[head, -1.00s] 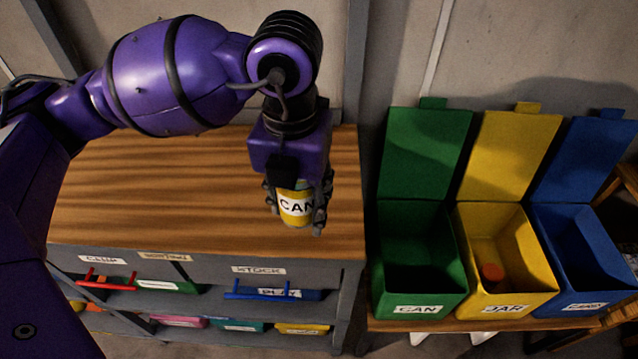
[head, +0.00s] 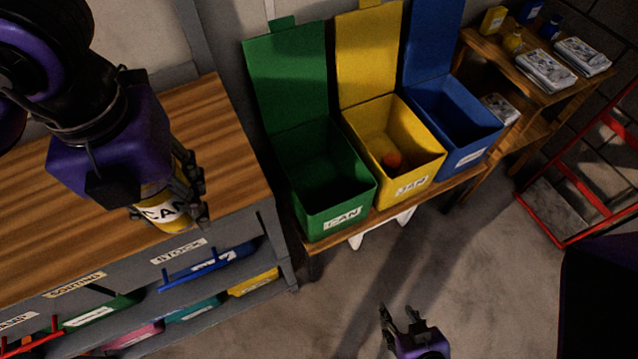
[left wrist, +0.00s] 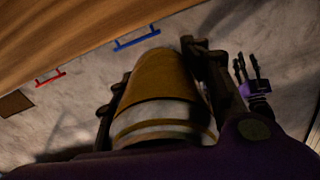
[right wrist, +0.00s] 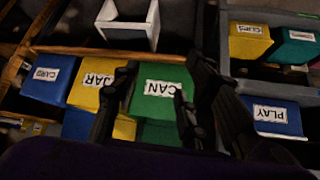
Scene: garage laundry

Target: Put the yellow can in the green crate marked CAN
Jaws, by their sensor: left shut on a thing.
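The yellow can (head: 163,207), with a white band reading CAN, is held in my left gripper (head: 186,205), which is shut around it above the front edge of the wooden bench. In the left wrist view the can (left wrist: 163,85) fills the space between the fingers. The green crate marked CAN (head: 336,208) stands to the right of the bench with its lid tilted up and its inside dark. It also shows in the right wrist view (right wrist: 160,105). My right gripper (head: 400,318) is open and empty, low over the floor in front of the crates.
A yellow crate marked JAR (head: 425,172), holding an orange-red thing, and a blue crate (head: 470,140) stand right of the green one, both open. The bench (head: 225,150) has shelves of labelled bins below. A red metal frame (head: 570,175) stands at the right.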

